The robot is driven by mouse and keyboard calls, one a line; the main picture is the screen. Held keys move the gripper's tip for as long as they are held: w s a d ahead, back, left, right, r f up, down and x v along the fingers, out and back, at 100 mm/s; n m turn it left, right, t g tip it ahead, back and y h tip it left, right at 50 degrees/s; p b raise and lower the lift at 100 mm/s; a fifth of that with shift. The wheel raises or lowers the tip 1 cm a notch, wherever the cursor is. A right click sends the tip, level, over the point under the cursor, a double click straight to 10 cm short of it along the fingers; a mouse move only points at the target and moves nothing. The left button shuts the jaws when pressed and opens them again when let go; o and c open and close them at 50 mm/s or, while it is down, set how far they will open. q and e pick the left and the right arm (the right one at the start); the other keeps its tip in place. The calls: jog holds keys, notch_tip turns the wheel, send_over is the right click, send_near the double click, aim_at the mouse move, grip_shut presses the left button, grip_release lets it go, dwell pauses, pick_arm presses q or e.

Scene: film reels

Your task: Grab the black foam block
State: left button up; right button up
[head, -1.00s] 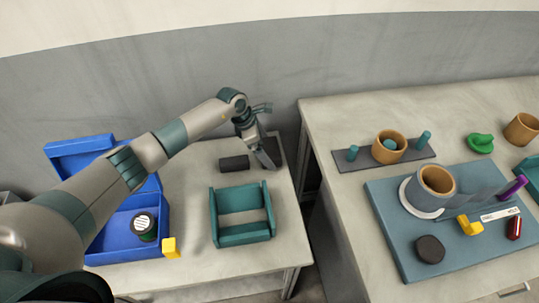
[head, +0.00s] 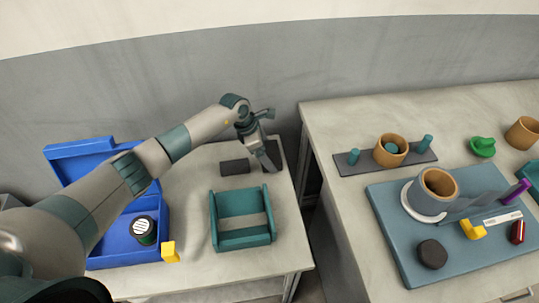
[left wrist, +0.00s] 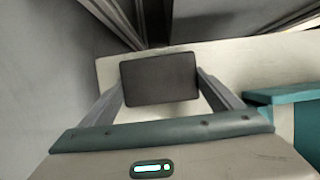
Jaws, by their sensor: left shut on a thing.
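A black foam block (left wrist: 158,78) sits between the two fingers of my left gripper in the left wrist view. Its broad dark face fills most of the gap. In the head view the left gripper (head: 268,157) is at the back right corner of the left table, shut on this block (head: 276,150), which is partly hidden behind the fingers. A second dark flat block (head: 235,167) lies on the table just left of the gripper, apart from it. My right gripper is not in view.
A teal open tray (head: 242,237) stands in front of the gripper. A gap separates this table from the right table (head: 350,112), which holds cups and other items.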

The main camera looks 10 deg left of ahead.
aim_at(272, 151)
pick_arm(q)
jog(key=shift+r, duration=0.15)
jog(key=shift+r+p, duration=0.3)
notch_tip(272, 151, up, 4)
jog(key=shift+f+p, duration=0.25)
jog(key=shift+p, duration=0.75)
jog(key=s+d+r+p, duration=0.5)
jog(key=d+r+p, duration=0.1)
jog(key=d, duration=0.4)
jog(key=shift+s+r+p, duration=0.3)
jog(key=shift+s+p, duration=0.1)
jog(key=shift+p, duration=0.1)
